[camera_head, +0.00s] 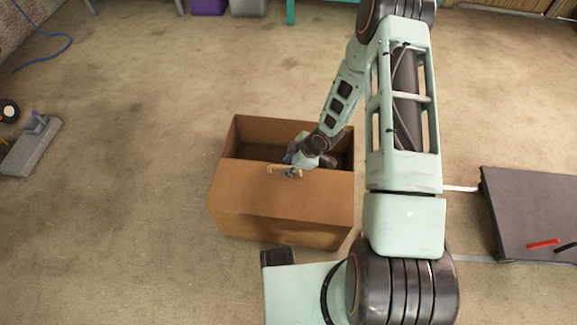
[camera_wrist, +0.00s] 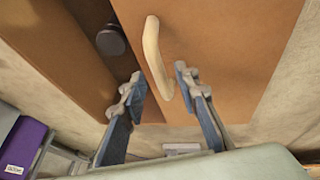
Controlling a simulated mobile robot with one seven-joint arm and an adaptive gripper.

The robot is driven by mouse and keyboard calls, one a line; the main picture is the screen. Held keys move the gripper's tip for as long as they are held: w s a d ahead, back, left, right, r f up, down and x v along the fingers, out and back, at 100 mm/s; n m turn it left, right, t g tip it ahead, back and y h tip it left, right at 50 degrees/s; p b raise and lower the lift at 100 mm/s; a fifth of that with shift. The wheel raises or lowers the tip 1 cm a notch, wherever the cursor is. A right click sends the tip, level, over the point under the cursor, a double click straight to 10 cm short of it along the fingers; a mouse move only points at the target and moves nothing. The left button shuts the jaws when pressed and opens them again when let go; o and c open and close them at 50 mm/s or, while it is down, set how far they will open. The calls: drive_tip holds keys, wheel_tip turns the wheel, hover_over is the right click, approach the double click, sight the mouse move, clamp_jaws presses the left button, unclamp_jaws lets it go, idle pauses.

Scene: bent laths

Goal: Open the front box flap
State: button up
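A brown cardboard box (camera_head: 280,236) stands on the floor in the middle of the head view. Its front flap (camera_head: 265,198) covers the near part of the top, while the far part is open to a dark inside. A pale curved handle (camera_head: 271,169) sits near the flap's inner edge. In the wrist view the flap (camera_wrist: 225,45) fills the upper right, with the handle (camera_wrist: 153,52) on it. My gripper (camera_wrist: 158,86) is open, one finger on each side of the handle's lower end. I cannot tell whether either finger touches it.
A dark round knob (camera_wrist: 110,42) shows beside the flap's edge in the wrist view. A dark low platform (camera_head: 525,212) bearing a red item is at right. The carpet left of the box is clear.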

clamp_jaws()
drive_tip(key=shift+r, duration=0.15)
idle(0.4)
